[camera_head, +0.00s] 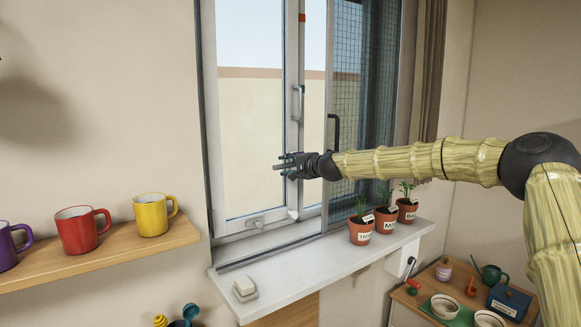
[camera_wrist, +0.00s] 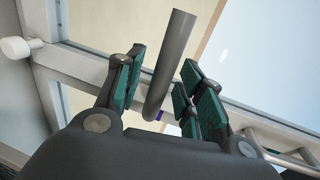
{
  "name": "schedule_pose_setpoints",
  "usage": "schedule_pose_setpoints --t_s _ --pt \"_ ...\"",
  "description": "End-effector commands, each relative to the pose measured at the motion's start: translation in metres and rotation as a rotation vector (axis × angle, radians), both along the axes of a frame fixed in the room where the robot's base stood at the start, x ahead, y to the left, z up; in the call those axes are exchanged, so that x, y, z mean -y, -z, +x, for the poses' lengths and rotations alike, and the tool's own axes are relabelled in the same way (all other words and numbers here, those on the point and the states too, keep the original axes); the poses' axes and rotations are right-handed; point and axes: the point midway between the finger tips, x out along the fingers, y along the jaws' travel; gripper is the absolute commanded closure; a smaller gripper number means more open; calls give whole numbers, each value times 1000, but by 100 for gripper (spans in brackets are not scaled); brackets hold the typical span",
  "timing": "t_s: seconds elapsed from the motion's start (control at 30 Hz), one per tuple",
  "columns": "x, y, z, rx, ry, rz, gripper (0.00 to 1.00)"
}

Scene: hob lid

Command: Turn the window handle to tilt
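The window (camera_head: 250,130) has a white frame and stands behind my gripper. My gripper (camera_head: 284,163) is at the window's middle upright in the head view and largely covers this spot. In the wrist view my gripper (camera_wrist: 160,88) is open, with teal pads on both sides of the handle and visible gaps. A pale upright handle (camera_head: 298,102) is on the frame above my gripper.
A dark bar handle (camera_head: 334,132) stands right of my gripper. A white knob (camera_head: 293,214) sits low on the frame. Potted herbs (camera_head: 360,232) stand on the sill (camera_head: 310,265) below my arm. Mugs (camera_head: 82,230) stand on a shelf at left.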

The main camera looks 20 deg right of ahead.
Motion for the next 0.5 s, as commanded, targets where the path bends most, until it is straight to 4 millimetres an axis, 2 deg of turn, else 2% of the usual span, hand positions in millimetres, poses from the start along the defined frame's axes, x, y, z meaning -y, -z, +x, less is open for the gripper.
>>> schedule_pose_setpoints --t_s 0.27,0.5 --pt "6 -3 -10 0 0 0 62" --pt "17 -10 -42 2 1 1 62"
